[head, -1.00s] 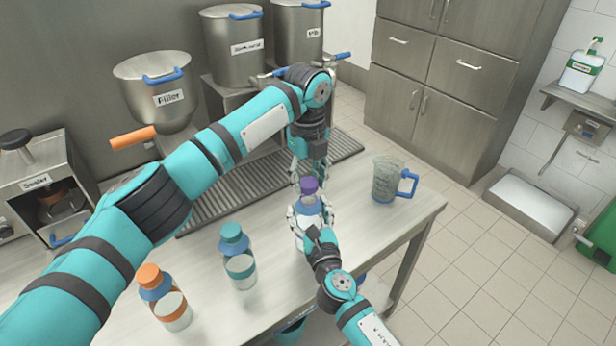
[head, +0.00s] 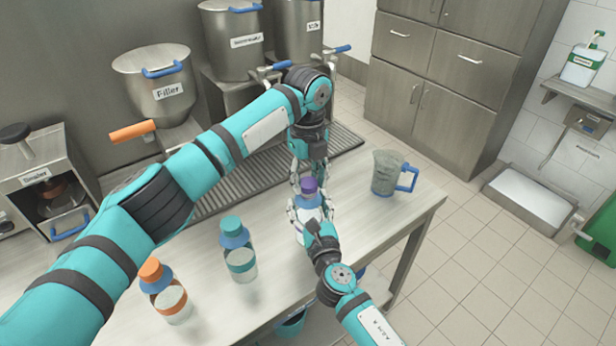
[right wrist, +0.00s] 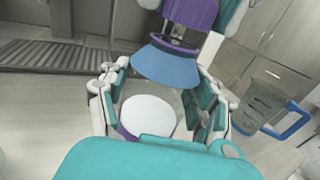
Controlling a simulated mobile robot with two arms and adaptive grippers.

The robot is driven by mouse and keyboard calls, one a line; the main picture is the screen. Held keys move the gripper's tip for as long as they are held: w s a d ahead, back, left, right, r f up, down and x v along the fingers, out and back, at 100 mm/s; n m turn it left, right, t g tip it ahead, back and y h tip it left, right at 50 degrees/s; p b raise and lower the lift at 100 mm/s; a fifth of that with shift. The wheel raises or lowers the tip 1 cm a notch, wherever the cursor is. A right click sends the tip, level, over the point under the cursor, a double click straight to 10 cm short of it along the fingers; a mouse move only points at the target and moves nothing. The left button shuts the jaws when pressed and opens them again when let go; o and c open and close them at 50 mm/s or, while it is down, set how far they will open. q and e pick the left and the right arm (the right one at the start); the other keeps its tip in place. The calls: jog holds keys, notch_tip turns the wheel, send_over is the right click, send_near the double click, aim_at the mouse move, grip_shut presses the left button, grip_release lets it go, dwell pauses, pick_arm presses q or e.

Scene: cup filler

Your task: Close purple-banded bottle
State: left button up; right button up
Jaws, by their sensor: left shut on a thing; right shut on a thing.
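The purple-banded bottle (head: 309,213) stands upright at the table's front, with a pale body and a blue shoulder. My right gripper (head: 311,221) is shut around its body. The right wrist view shows the blue shoulder (right wrist: 167,65), a white round patch (right wrist: 149,113) below it and part of the purple band. The purple cap (head: 309,186) is directly above the shoulder; my left gripper (head: 309,178) points down and is shut on it.
A teal-banded bottle (head: 240,262) and an orange-banded bottle (head: 170,303) stand on the table (head: 270,300) to the left. A jug with a blue handle (head: 387,175) stands to the right. The filler (head: 160,90) and sealer (head: 40,185) are behind and left.

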pick_arm(q)
jog(key=shift+f, duration=0.4)
jog(key=m, duration=0.5)
jog(key=shift+m, duration=0.3)
jog(key=m, duration=0.7)
jog(key=shift+m, duration=0.4)
jog(key=o, duration=0.7)
